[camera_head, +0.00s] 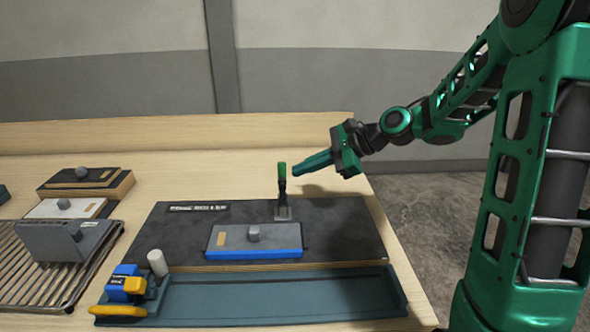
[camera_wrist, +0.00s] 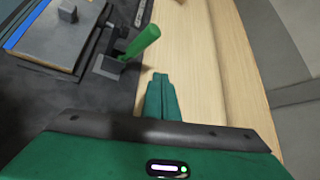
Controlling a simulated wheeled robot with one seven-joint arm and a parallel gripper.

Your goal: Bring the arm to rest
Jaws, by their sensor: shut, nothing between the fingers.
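My arm reaches in from the right in the head view. My gripper (camera_head: 303,167) is shut and empty, and it is held above the back right of the black console board (camera_head: 345,225). Its fingertips point left, close to the green-handled upright lever (camera_head: 282,178); they look apart from it. In the wrist view my gripper (camera_wrist: 160,80) shows its closed fingers over the bare wood, with the green handle (camera_wrist: 143,41) to their upper left. A grey block with a blue base (camera_head: 254,240) sits on the board, left of the lever.
A dark blue tray (camera_head: 290,297) runs along the board's front edge. A blue and yellow device (camera_head: 125,288) and a white cylinder (camera_head: 157,262) stand at its left. A wire rack (camera_head: 35,285) holds a grey block at far left. The wooden table (camera_head: 225,160) is clear behind the board.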

